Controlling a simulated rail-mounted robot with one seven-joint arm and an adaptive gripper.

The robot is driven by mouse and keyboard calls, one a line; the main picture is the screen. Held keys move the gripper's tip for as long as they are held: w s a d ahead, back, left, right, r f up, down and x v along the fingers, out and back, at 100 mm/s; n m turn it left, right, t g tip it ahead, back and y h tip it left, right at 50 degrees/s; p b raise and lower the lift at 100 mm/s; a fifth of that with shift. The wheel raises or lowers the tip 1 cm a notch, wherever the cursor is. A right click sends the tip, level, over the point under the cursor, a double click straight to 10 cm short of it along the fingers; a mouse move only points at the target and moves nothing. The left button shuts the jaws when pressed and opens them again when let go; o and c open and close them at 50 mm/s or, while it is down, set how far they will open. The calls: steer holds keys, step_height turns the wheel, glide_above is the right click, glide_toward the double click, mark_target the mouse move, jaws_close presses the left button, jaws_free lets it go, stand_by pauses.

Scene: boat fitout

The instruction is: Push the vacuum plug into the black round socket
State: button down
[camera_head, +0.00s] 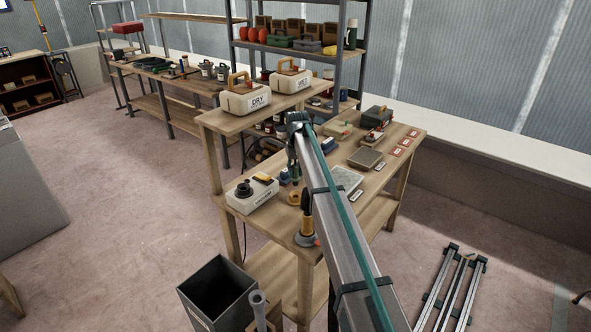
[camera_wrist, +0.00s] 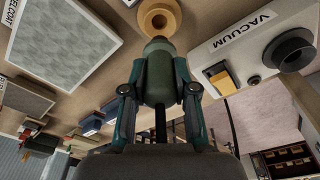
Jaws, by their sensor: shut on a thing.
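My gripper (camera_wrist: 160,92) is shut on a grey-green cylindrical plug (camera_wrist: 159,70) with a dark end, with one finger on each side. A dark stem or cable runs back from it between the fingers. A white box labelled VACUUM (camera_wrist: 232,52) is to the right in the wrist view; the black round socket (camera_wrist: 291,52) stands out from it. The plug is apart from the socket. In the head view my gripper (camera_head: 294,167) is above the table, right of the vacuum box (camera_head: 255,199) and its socket (camera_head: 243,188). My arm hides part of the gripper.
An ochre ring (camera_wrist: 160,17) lies just beyond the plug's end. A grey panel labelled GELCOAT (camera_wrist: 62,38) is to the left. A sander-like tool (camera_head: 306,224) stands near the table edge.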

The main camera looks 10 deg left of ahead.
mark_target(296, 185)
steer(key=shift+f+b, duration=0.55)
steer(key=shift+f, duration=1)
steer(key=shift+f+b, duration=0.65)
steer(key=shift+f, duration=1.45)
stand_by(0.4)
steer(key=c, duration=0.8)
jaws_free()
steer(key=shift+r, duration=0.1)
